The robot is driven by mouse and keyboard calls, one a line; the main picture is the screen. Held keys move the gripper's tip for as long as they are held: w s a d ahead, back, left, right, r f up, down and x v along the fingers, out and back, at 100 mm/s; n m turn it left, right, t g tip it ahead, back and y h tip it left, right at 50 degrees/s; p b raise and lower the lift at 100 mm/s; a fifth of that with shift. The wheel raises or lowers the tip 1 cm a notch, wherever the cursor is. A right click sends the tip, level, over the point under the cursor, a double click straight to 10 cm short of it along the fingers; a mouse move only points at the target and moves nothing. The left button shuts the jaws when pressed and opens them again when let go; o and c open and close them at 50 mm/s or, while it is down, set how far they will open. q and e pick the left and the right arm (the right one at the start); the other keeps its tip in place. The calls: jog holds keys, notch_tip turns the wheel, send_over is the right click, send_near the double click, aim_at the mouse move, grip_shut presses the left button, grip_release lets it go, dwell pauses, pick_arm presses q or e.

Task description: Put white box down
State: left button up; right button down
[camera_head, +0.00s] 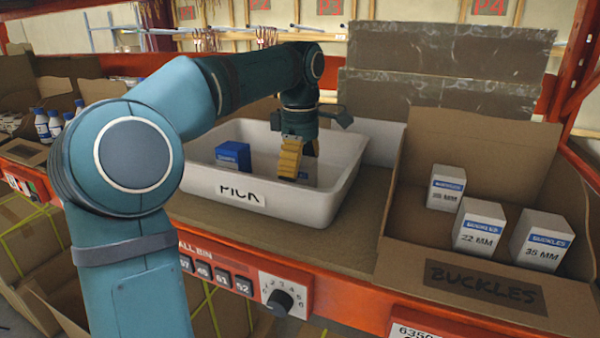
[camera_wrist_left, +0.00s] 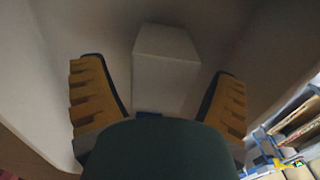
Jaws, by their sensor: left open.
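My left gripper (camera_head: 298,168) points down into the white bin marked PICK (camera_head: 318,212), and its yellow fingers are apart. In the left wrist view, a plain white box (camera_wrist_left: 165,72) shows between and beyond the two open fingers (camera_wrist_left: 160,82), standing in the bin. Light shows between the fingers and the box's sides, so neither finger appears to touch it. In the head view the fingers hide most of this box. My right gripper is not in view.
A blue box (camera_head: 233,156) stands in the bin's left part. To the right, a cardboard carton marked BUCKLES (camera_head: 484,285) holds several white-and-blue boxes, including one marked 22 MM (camera_head: 479,228). White bottles (camera_head: 42,125) stand at the far left. An orange shelf edge (camera_head: 345,300) runs along the front.

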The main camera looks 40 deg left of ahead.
pick_arm(q)
notch_tip(320, 180, up, 10)
jog(key=shift+f+p, duration=0.15)
jog(key=shift+p, duration=1.05)
